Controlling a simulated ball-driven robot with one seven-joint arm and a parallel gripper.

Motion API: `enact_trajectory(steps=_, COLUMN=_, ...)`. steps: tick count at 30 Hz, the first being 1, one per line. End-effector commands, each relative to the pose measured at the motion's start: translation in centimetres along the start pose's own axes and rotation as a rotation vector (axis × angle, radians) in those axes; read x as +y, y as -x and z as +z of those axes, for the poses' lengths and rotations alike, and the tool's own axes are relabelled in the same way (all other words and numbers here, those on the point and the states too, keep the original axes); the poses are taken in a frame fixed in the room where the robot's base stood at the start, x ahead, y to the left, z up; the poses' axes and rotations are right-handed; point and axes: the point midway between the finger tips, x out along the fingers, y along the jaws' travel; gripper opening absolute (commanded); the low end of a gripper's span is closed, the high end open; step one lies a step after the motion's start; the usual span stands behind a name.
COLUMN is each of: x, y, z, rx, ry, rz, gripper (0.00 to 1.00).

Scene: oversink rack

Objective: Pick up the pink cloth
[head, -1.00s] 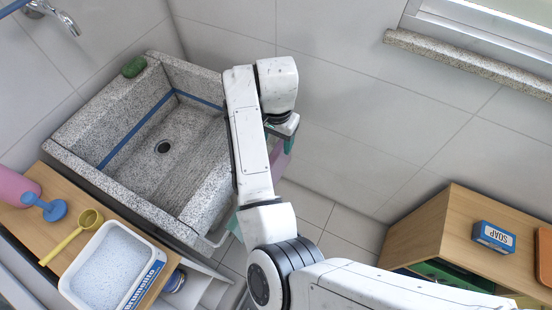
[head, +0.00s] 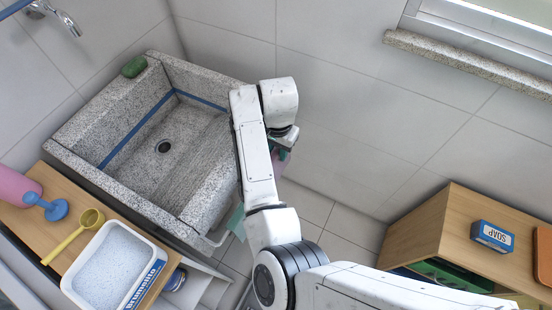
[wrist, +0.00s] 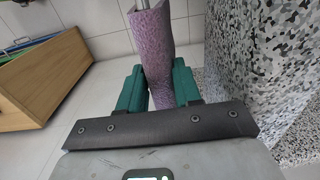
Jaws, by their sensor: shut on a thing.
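The pink cloth (wrist: 155,45) looks mauve in the wrist view and hangs as a folded strip between my green fingers. My gripper (wrist: 160,88) is shut on it, with one finger on each side. A thin metal bar shows by the cloth's upper end; I cannot tell whether the cloth still touches it. In the head view my gripper (head: 284,150) is beside the sink's right side, largely behind my own arm. Only a small piece of the pink cloth (head: 279,168) shows there.
The speckled stone sink (head: 120,140) is left of my arm, and its wall (wrist: 255,70) stands close on the right in the wrist view. A teal cloth (head: 236,222) hangs near the sink's front rail. A wooden cabinet (head: 425,225) with a soap box (head: 493,236) stands at right.

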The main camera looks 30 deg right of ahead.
Motion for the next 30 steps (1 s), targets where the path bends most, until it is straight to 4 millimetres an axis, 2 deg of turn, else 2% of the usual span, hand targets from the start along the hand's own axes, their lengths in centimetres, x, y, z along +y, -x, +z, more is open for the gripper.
enact_trajectory(steps=1, x=0.0, y=0.0, z=0.0, rx=0.000, ry=0.000, rz=0.000, gripper=0.25)
enact_trajectory(steps=8, x=0.0, y=0.0, z=0.0, rx=0.000, ry=0.000, rz=0.000, gripper=0.03)
enact_trajectory(steps=20, x=-0.1, y=0.8, z=0.0, rx=0.000, ry=0.000, rz=-0.001, gripper=0.03)
enact_trajectory(steps=26, x=-0.1, y=3.2, z=0.0, rx=0.001, ry=-0.001, rz=-0.004, gripper=0.03)
enact_trajectory(steps=30, x=-0.2, y=5.7, z=0.0, rx=0.002, ry=-0.001, rz=-0.003, gripper=0.03)
